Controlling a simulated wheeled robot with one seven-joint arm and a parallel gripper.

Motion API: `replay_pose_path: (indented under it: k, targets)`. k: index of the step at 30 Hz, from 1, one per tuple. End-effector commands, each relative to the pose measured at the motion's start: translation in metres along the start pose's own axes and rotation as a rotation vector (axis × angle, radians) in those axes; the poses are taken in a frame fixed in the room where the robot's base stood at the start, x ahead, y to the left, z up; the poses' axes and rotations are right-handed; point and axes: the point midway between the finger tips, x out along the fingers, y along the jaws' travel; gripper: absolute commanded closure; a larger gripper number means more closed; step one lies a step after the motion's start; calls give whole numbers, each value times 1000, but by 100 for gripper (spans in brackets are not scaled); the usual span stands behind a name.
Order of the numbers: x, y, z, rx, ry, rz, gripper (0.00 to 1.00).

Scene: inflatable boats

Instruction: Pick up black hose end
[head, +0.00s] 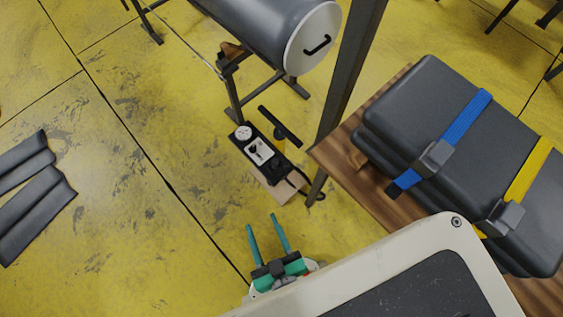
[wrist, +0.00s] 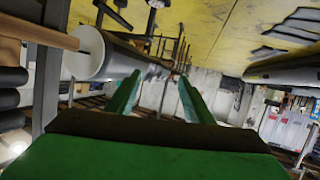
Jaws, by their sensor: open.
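A black pump unit (head: 260,153) with a white dial and a white panel lies on the yellow floor in the head view, partly over a tan board. A short dark curved piece (head: 314,194), perhaps the black hose end, shows at its lower right beside a dark post; it is too small to be sure. My gripper (head: 261,221) has two green fingers spread apart with nothing between them. It is below the pump in the picture and apart from it. The gripper also shows in the wrist view (wrist: 159,78), where I cannot make out the hose end.
A wooden table (head: 336,151) with dark cases strapped in blue and yellow stands at the right. A dark post (head: 349,85) rises beside the pump. A grey cylinder (head: 262,32) lies on a stand above it. Dark flat pieces (head: 35,205) lie left; floor between is clear.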

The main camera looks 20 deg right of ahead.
Motion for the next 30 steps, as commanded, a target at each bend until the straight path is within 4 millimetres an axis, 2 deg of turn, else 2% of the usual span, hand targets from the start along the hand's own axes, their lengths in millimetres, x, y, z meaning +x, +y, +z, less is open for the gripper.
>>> replay_pose_path:
  k: [1,6,12,15,19,23,30]
  targets:
    - [16,5,13,-33,-28,8,52]
    - [70,24,67,-165,-183,22,52]
    - [131,50,118,-302,-372,25,52]
    - [160,65,136,-356,-467,21,52]
    - [193,84,153,-411,-594,6,52]
    - [223,100,161,-450,-717,-24,52]
    - [269,121,154,-483,-929,-129,52]
